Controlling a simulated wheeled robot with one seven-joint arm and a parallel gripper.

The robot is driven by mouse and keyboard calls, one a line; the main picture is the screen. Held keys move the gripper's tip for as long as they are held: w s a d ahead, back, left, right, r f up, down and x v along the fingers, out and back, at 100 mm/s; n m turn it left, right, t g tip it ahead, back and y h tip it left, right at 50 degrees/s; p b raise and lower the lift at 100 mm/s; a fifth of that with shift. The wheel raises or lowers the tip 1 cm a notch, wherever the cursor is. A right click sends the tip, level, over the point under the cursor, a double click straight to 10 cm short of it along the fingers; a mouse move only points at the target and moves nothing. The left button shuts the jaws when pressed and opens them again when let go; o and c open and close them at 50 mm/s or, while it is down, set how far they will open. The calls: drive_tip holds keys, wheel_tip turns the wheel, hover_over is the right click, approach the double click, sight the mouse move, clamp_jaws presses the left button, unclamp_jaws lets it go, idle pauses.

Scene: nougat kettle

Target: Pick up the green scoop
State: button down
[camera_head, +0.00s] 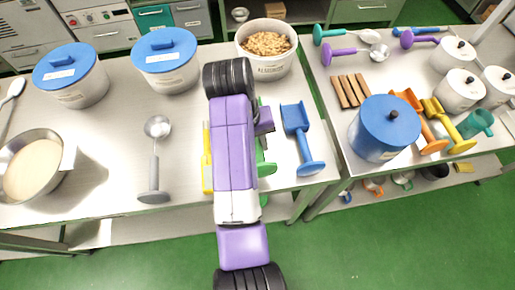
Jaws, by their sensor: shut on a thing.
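The green scoop (265,169) lies among the tools on the left steel table, mostly hidden under my purple arm. Its flared green end shows to the right of the arm near the table's front edge. My gripper (265,121) shows as a small purple part at the arm's right side, over the scoop's upper part. The fingertips are hidden, but the gripper appears shut on the scoop. Whether the scoop is lifted off the table cannot be told.
A blue scoop (297,133) lies close to the right and a yellow tool (207,158) to the left. A white tub of nuts (267,68) stands behind. A metal ladle (155,160) lies farther left.

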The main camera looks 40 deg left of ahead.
wheel_tip(320, 180, up, 21)
drive_tip(key=p, duration=0.6)
drive_tip(key=shift+f, duration=0.15)
